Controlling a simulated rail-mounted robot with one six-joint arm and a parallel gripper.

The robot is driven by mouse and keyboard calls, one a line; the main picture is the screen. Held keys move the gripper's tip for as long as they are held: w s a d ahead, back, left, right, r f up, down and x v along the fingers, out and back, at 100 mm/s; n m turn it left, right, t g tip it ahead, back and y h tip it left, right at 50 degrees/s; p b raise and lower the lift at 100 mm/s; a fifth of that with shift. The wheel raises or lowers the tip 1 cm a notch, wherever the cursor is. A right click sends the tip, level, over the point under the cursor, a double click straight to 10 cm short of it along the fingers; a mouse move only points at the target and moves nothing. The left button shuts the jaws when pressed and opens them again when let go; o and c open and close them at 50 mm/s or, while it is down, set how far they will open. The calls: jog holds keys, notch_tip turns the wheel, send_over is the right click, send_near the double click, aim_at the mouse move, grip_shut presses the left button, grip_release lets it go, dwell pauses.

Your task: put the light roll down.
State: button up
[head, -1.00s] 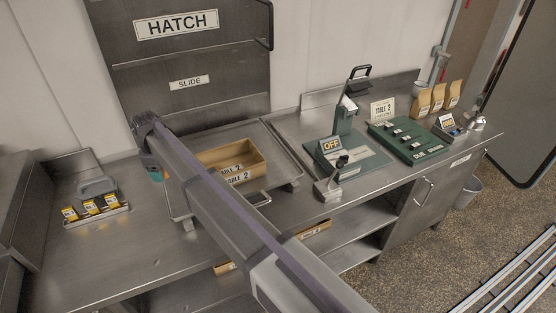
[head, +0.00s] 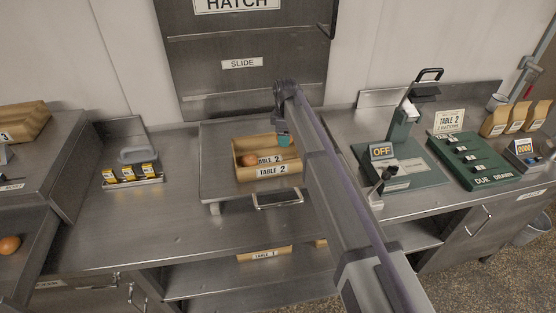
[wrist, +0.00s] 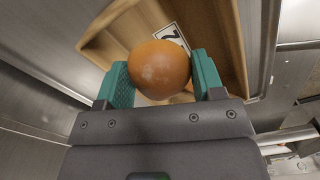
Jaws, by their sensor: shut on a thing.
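An orange-brown roll (wrist: 160,68) sits between the teal jaws of my gripper (wrist: 162,80), which is shut on it in the wrist view. In the head view my gripper (head: 284,139) is over the right part of the wooden TABLE 2 box (head: 270,175); the held roll is hidden there. A brown roll (head: 248,160) shows in the left part of this open box. The box also shows behind the held roll in the wrist view (wrist: 108,45). I cannot tell how far the held roll is above the box floor.
The box stands on a metal tray (head: 222,182) with a front handle, below the hatch (head: 243,45). A scale with an OFF sign (head: 381,151) and a green panel (head: 485,160) stand right. A rack with yellow labels (head: 132,175) and another roll (head: 9,245) are left.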

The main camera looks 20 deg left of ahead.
aim_at(285, 157)
notch_tip(285, 157, down, 9)
jog(key=b, duration=0.6)
jog(key=shift+r+b, duration=0.2)
jog(key=shift+b, duration=0.15)
jog(key=shift+w, duration=0.1)
jog(key=shift+r+p, duration=0.25)
jog(key=shift+p, duration=0.05)
jog(key=shift+c, duration=0.4)
jog(key=shift+f, duration=0.2)
jog(key=o, duration=1)
jog(key=shift+r, duration=0.15)
notch_tip(285, 157, up, 12)
jog(key=p, duration=1.2)
jog(key=shift+r, duration=0.25)
jog(key=shift+f, duration=0.2)
